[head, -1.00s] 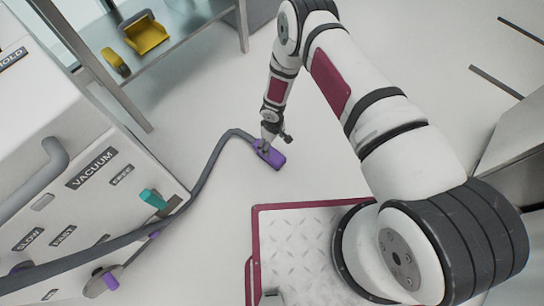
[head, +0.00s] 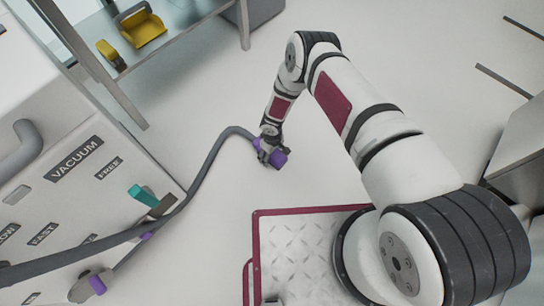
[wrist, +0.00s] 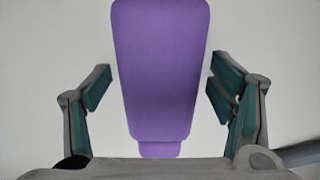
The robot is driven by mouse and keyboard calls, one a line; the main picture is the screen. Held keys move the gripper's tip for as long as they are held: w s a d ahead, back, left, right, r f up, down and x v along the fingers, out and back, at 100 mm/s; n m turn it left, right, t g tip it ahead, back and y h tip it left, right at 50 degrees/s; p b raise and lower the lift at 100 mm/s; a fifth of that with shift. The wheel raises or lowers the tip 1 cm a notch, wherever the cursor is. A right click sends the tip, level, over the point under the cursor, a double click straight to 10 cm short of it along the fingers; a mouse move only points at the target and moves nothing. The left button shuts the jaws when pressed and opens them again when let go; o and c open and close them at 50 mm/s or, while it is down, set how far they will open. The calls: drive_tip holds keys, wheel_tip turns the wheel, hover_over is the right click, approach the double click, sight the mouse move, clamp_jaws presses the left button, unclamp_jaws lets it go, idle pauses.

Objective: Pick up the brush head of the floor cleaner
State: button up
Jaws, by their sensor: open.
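The purple brush head (head: 279,158) lies on the pale floor at the end of the grey hose (head: 205,170). My gripper (head: 270,157) is right at it in the head view and covers part of it. In the wrist view the brush head (wrist: 160,70) stands in the middle, between the two open fingers of my gripper (wrist: 163,100). There is a gap between the brush head and the finger on each side. I cannot tell how far above the floor the fingertips are.
The hose runs left to a white machine labelled VACUUM (head: 75,165), with a teal lever (head: 143,194) on it. A shelf (head: 190,40) at the upper left holds yellow items (head: 142,30). The floor right of the brush head is clear.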

drive_tip(key=c, duration=1.4)
drive_tip(key=shift+r, duration=0.2)
